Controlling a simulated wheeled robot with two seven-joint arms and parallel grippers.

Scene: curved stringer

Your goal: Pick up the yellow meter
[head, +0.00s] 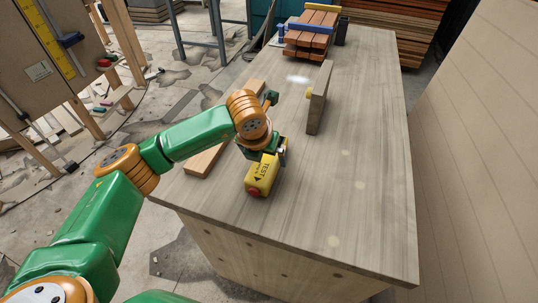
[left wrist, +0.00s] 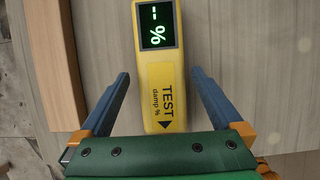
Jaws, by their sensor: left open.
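The yellow meter (head: 262,177) lies on the wooden workbench (head: 350,200), near its front left edge. In the left wrist view the meter (left wrist: 160,75) shows a dark screen with a green "- %" and the words "TEST damp %". My left gripper (head: 272,154) is over the far part of the meter. In the left wrist view its two blue fingers (left wrist: 158,85) are open, one on each side of the meter, with a gap on both sides. Part of the meter's top is hidden by the gripper in the head view. My right gripper is not in view.
A wooden strip (head: 205,160) lies left of the meter and close to the left finger (left wrist: 50,70). An upright board (head: 319,98) stands farther back. Clamped reddish boards (head: 308,36) sit at the far end. The bench's right side is clear.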

